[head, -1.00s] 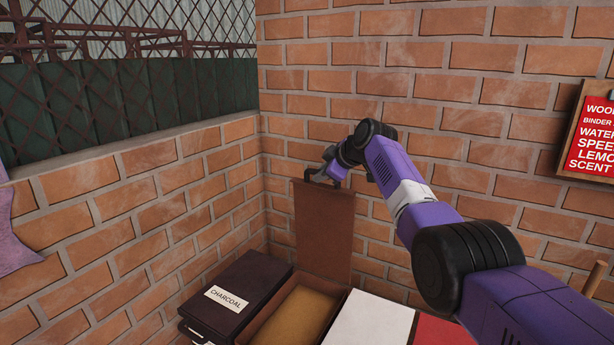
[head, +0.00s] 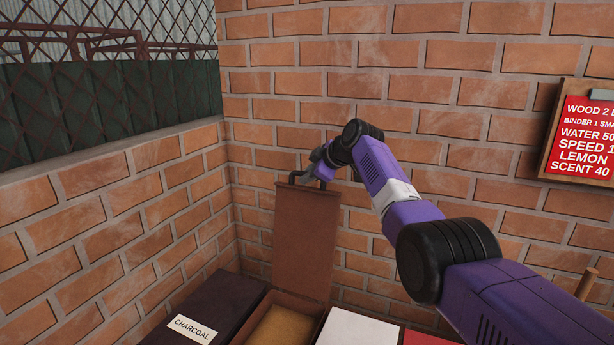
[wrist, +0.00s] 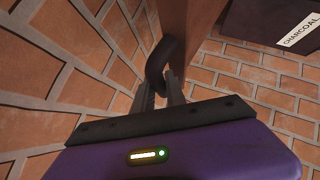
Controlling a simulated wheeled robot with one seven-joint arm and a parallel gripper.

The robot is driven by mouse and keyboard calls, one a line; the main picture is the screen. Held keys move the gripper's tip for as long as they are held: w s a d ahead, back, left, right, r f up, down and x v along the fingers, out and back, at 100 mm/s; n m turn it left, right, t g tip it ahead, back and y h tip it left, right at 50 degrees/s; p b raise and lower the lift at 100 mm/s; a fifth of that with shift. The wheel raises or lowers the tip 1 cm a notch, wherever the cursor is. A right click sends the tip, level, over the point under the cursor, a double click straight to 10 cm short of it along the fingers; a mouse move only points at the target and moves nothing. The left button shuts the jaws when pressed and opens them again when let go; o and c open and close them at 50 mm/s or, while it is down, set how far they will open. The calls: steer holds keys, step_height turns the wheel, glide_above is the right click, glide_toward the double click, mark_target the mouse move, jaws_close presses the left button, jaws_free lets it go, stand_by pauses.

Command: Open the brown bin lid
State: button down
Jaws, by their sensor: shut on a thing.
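The brown bin lid (head: 303,240) stands upright, raised above its bin, close to the brick wall. The brown bin (head: 254,329) below it is open and shows a tan, grainy fill. A dark handle (wrist: 163,62) sits at the lid's free top edge. My gripper (head: 318,168) is at that top edge. In the wrist view my gripper (wrist: 164,90) is shut on the handle, and part of the lid (wrist: 190,30) shows beyond it.
A dark bin labelled CHARCOAL (head: 208,305) stands shut at the left of the brown bin. A white lid (head: 360,330) and a red one (head: 428,338) lie at the right. Brick walls (head: 110,200) enclose the corner. A red sign (head: 590,135) hangs at the right.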

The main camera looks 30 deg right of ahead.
steer(key=c, duration=1.4)
jaws_free()
steer(key=shift+r, duration=0.1)
steer(key=shift+o, duration=0.2)
steer(key=shift+s, duration=0.1)
steer(key=shift+s, duration=0.1)
steer(key=b+v, duration=0.2)
steer(key=v, duration=0.5)
steer(key=shift+r, duration=0.3)
steer(key=shift+s+d, duration=0.1)
steer(key=shift+d, duration=0.05)
